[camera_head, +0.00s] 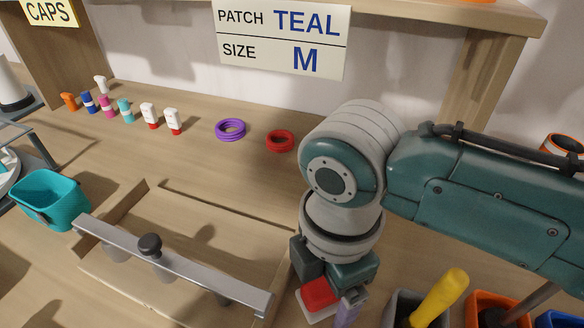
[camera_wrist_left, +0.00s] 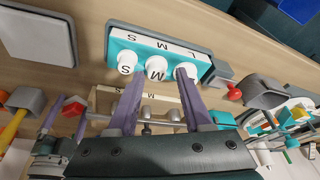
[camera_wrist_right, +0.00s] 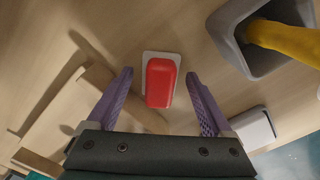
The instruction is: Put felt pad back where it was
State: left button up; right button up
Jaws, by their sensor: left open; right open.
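A red rounded block (camera_wrist_right: 160,82), which may be the felt pad, rests on a thin white plate (camera_wrist_right: 147,58) on the wooden bench. It also shows below my right arm in the head view (camera_head: 319,293). My right gripper (camera_wrist_right: 158,75) points down at it, open, with one purple finger on each side and gaps between. My left gripper (camera_wrist_left: 160,73) is open in front of a teal holder (camera_wrist_left: 118,42) with white knobs marked S, M and L; its fingertips are close to the M and L knobs. Whether they touch is unclear. The left gripper is outside the head view.
A grey cup (camera_wrist_right: 285,50) with a yellow handle stands right of the block. A wooden frame with a metal bar (camera_head: 170,262) is on its left. Purple (camera_head: 230,129) and red rings (camera_head: 280,140) lie behind. A sign (camera_head: 283,38) reads PATCH TEAL, SIZE M.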

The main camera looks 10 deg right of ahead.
aim_at(326, 285)
notch_tip(326, 285, up, 11)
jog(key=p, duration=0.3)
jog(key=shift+r, duration=0.6)
jog(key=shift+s, duration=0.1)
